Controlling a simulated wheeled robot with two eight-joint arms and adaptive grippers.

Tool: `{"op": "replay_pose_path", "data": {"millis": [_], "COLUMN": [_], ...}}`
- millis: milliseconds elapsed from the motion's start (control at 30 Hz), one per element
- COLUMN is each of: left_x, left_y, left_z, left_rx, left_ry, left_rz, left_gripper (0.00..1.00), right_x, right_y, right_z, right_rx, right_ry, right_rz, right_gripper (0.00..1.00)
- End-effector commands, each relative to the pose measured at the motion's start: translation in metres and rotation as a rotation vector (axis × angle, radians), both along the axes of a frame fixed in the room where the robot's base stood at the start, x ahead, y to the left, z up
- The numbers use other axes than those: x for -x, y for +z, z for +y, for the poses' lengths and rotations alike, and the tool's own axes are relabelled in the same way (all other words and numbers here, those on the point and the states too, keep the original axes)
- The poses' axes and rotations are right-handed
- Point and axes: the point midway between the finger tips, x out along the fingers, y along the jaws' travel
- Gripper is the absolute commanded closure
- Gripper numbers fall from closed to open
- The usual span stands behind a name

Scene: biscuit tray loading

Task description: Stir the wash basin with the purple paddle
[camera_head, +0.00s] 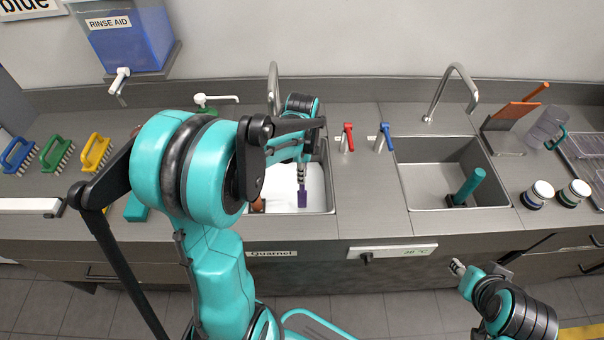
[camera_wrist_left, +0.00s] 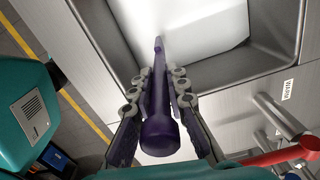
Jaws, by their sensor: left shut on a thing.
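The wash basin (camera_head: 333,200) is the left sink, with a bright white surface inside; its metal rim also shows in the left wrist view (camera_wrist_left: 262,70). My left gripper (camera_head: 301,172) is over this basin, shut on the purple paddle (camera_head: 302,199). In the left wrist view the paddle's thick purple handle (camera_wrist_left: 160,128) lies between the two fingers (camera_wrist_left: 157,88), its far end pointing down toward the white surface. I cannot tell how deep the lower end reaches. My right gripper (camera_head: 459,268) is in front of the counter, away from both sinks; its jaw state is unclear.
Red (camera_head: 347,136) and blue (camera_head: 384,136) taps stand between the sinks. The right sink (camera_head: 462,200) holds a teal-handled tool (camera_head: 470,186). Several brushes (camera_head: 56,152) stand at left; two jars (camera_head: 538,194) stand at right. A rinse aid tank (camera_head: 128,38) hangs above.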

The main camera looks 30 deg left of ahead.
Motion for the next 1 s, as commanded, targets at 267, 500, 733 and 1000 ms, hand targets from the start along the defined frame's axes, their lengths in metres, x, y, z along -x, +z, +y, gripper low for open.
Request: {"op": "replay_pose_path", "data": {"millis": [267, 500, 733, 1000], "left_x": [0.000, 0.000, 0.000, 0.000], "left_y": [0.027, 0.047, 0.066, 0.089], "left_z": [0.000, 0.000, 0.000, 0.000], "left_rx": [0.000, 0.000, 0.000, 0.000], "left_ry": [0.000, 0.000, 0.000, 0.000], "left_rz": [0.000, 0.000, 0.000, 0.000], "left_gripper": [1.00, 1.00, 1.00, 1.00], "right_x": [0.000, 0.000, 0.000, 0.000], "right_y": [0.021, 0.036, 0.051, 0.068], "right_z": [0.000, 0.000, 0.000, 0.000], "right_rx": [0.000, 0.000, 0.000, 0.000], "right_ry": [0.000, 0.000, 0.000, 0.000], "right_rz": [0.000, 0.000, 0.000, 0.000], "right_gripper": [0.63, 0.63, 0.63, 0.63]}}
